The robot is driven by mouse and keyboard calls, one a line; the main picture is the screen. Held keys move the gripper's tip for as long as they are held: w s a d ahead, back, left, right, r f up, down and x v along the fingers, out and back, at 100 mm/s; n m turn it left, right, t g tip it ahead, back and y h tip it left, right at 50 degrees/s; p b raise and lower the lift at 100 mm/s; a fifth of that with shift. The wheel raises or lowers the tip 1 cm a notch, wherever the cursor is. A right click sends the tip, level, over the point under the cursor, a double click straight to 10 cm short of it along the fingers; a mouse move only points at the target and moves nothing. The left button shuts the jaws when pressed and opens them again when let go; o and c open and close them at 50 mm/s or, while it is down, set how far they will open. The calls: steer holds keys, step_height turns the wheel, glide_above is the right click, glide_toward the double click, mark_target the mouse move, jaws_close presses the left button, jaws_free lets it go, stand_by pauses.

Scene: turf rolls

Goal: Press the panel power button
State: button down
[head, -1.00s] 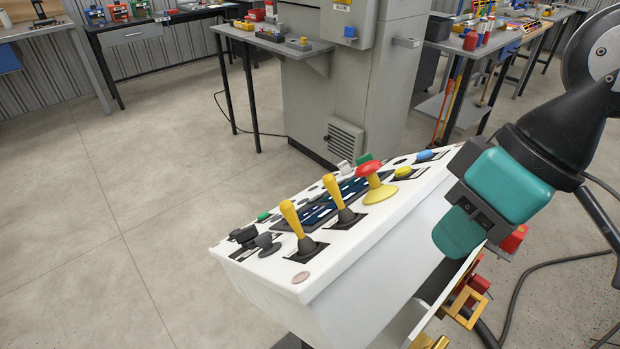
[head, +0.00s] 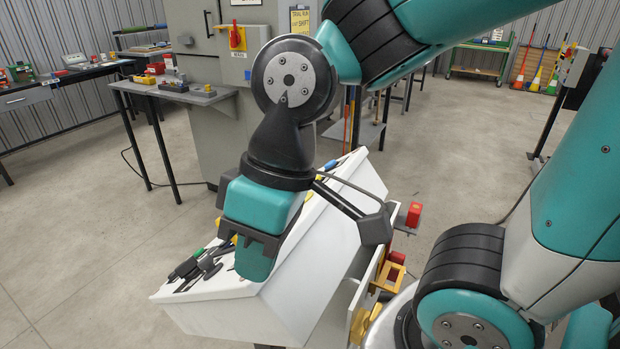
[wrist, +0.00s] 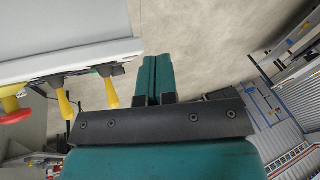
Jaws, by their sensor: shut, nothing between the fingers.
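The white control panel (head: 305,265) stands in front of me, its sloped top partly hidden behind my arm. Dark knobs (head: 207,266) sit at its near left end, and a small green part (head: 197,251) shows beside them. A blue button (head: 329,165) shows at its far end. I cannot tell which control is the power button. My gripper (head: 257,260) is shut and empty, over or beside the panel's near part. In the wrist view the shut fingers (wrist: 156,75) are apart from the panel (wrist: 70,30), to the right of a yellow lever (wrist: 111,92) and the red mushroom knob (wrist: 14,107).
Red and yellow fittings (head: 388,275) stick out from the panel's right side. A workbench (head: 65,95) is at the back left. The floor (head: 90,235) left of the panel is clear.

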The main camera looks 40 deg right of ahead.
steer(key=w+d+r+m+t+h+p, duration=0.1)
steer(key=w+d+r+m+p, duration=0.25)
steer(key=w+p, duration=0.3)
steer(key=w+d+r+m+h+p, duration=0.1)
steer(key=w+d+r+m+p, duration=0.1)
steer(key=w+m+p, duration=0.45)
steer(key=w+d+f+m+h+p, duration=0.2)
steer(key=w+d+p, duration=0.3)
steer(key=d, duration=0.3)
steer(key=w+d+f+m+h+p, duration=0.2)
steer(key=w+d+m+h+p, duration=0.1)
steer(key=w+d+p, duration=0.2)
steer(key=w+d, duration=0.2)
steer(key=d, duration=0.1)
steer(key=shift+f+t, duration=0.2)
steer(key=shift+t, duration=0.2)
steer(key=s+f+b, duration=0.1)
steer(key=s+d+f+b, duration=0.1)
steer(key=f, duration=0.1)
steer(key=s+f+b, duration=0.1)
steer(key=f, duration=0.1)
steer(key=shift+s+d+f, duration=0.2)
steer(key=shift+s+d, duration=0.05)
steer(key=shift+s, duration=0.15)
steer(key=shift+s+d+f+b, duration=0.25)
steer(key=shift+s+f+b, duration=0.45)
steer(key=shift+b, duration=0.1)
